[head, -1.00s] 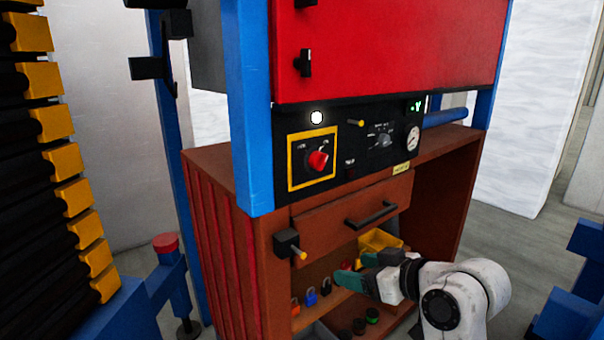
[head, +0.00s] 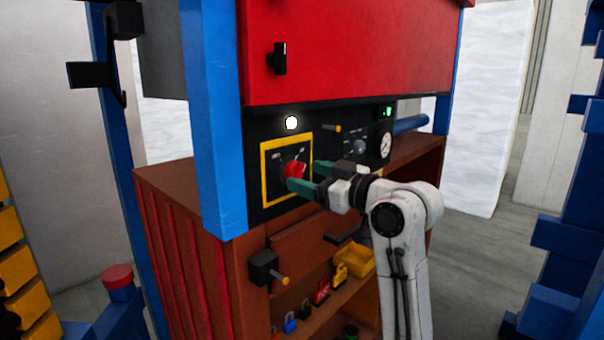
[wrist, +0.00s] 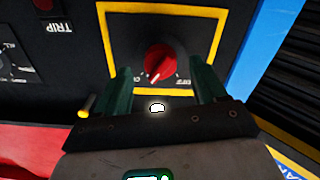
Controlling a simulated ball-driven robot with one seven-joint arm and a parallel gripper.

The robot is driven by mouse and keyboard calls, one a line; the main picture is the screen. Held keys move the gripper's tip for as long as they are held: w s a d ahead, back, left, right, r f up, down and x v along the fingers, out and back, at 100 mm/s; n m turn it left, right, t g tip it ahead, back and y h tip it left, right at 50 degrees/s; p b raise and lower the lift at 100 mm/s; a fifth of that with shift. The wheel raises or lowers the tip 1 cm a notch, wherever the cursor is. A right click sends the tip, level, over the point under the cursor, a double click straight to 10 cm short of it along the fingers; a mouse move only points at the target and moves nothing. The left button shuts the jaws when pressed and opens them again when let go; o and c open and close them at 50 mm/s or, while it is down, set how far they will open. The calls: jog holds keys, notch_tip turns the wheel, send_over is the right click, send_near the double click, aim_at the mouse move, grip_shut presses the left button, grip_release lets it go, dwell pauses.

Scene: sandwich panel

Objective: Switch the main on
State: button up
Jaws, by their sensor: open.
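The main switch is a red rotary knob (head: 294,170) on a black plate inside a yellow frame (head: 264,172) on the black control panel. In the wrist view the red knob (wrist: 160,59) shows between and beyond my two green fingers, with a pale pointer mark and small lettering beneath it. My gripper (head: 306,177) is open and just in front of the knob; its fingertips look close to the knob's sides. In the wrist view my gripper (wrist: 162,80) has a wide gap with nothing held. Whether a finger touches the knob cannot be told.
A lit white lamp (head: 291,122) sits above the frame. A blue post (head: 214,120) stands left. Padlocks (head: 321,292) and a yellow bin (head: 354,261) sit below.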

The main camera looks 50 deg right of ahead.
aim_at(296, 171)
jog(key=shift+w, duration=1.25)
jog(key=shift+c, duration=0.2)
jog(key=c, duration=1)
jog(key=shift+a+r+m+p, duration=0.1)
jog(key=shift+r+m+p, duration=0.1)
jog(key=shift+m+p, duration=0.7)
jog(key=shift+f+m+p, duration=0.2)
jog(key=shift+m+p, duration=0.3)
jog(key=shift+p, duration=0.1)
jog(key=o, duration=1)
jog(key=shift+o, duration=0.2)
